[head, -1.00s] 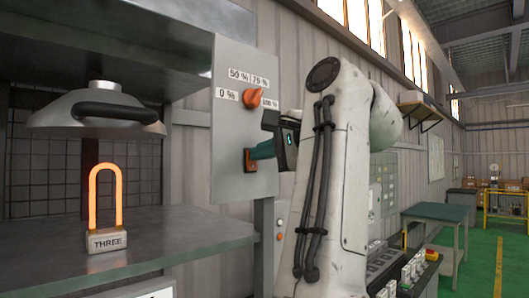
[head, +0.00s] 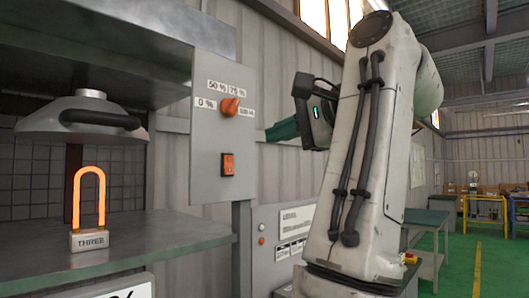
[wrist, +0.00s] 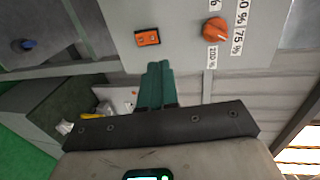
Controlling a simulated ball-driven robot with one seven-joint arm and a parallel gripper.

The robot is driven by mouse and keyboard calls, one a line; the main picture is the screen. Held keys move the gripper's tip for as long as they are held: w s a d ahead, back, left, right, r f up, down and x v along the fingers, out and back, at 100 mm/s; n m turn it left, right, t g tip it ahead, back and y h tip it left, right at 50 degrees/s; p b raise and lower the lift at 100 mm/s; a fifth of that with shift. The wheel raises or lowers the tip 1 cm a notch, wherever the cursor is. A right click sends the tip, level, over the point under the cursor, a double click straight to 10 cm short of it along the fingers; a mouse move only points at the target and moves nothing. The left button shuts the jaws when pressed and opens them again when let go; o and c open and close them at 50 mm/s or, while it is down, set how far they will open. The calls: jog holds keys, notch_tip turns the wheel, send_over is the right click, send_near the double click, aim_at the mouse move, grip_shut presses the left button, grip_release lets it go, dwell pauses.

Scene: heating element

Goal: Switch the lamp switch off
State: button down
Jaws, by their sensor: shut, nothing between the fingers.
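The lamp switch (head: 228,164) is an orange rocker on the grey control panel (head: 205,140), below the orange dial. It also shows in the wrist view (wrist: 147,38), up and left of my fingertips. My gripper (head: 270,132) has teal fingers that are together and empty, right of the panel and apart from the switch. In the wrist view the fingers (wrist: 157,68) point up toward the panel's edge. The heating element (head: 89,200) glows orange in a block marked THREE on the shelf at left.
The orange dial (head: 230,105) sits above the switch, among percentage labels. A metal hood (head: 85,118) with a black handle hangs over the shelf (head: 170,240). A green table (head: 428,218) stands at the right, beside open green floor.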

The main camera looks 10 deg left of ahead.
jog(key=shift+s+d+r, duration=0.45)
jog(key=shift+s+d, duration=0.1)
jog(key=shift+d, duration=0.1)
